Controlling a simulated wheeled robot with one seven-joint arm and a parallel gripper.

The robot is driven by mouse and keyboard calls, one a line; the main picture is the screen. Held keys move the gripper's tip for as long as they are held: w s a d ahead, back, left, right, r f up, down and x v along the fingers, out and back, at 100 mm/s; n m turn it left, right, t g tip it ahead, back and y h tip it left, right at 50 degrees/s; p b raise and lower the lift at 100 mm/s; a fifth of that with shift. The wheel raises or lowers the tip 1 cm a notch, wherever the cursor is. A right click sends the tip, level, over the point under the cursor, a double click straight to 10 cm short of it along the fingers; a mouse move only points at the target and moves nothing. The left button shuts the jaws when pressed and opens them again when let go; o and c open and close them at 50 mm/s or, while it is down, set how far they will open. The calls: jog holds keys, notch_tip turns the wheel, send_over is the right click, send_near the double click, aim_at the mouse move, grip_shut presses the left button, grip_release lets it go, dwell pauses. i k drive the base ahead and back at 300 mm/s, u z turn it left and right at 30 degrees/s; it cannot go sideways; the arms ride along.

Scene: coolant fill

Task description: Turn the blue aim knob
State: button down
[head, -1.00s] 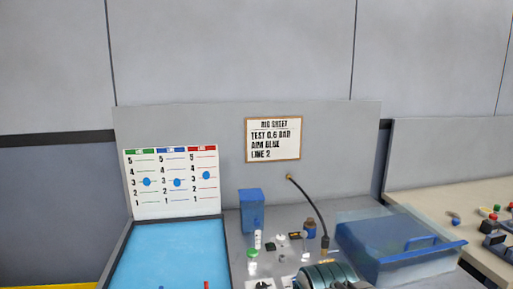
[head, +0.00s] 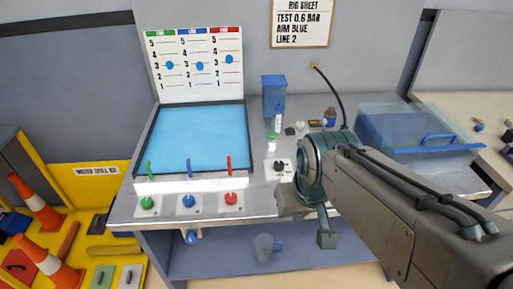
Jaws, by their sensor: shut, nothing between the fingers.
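In the head view, a blue knob (head: 189,201) sits on a white plate at the front of the bench, between a green knob (head: 147,203) and a red knob (head: 231,198). A blue lever (head: 189,168) stands upright behind it at the blue tray's front edge. Another blue round part (head: 191,237) hangs below the bench front; which blue part is the aim knob is not labelled legibly. My gripper (head: 326,240) points down near the bench's front edge, well right of the blue knob. It is shut and empty.
A board (head: 196,64) shows three scales with blue dots near 3. The rig sheet (head: 300,22) reads "aim blue, line 2". A clear bin (head: 420,140) stands at right. A grey mug (head: 264,247) is on the lower shelf. Orange cones (head: 35,203) stand left.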

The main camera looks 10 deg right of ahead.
aim_at(188, 200)
jog(key=u, duration=0.25)
jog(key=k, duration=0.9)
jog(key=u, duration=0.8)
jog(key=i, duration=1.15)
jog(key=z, duration=0.6)
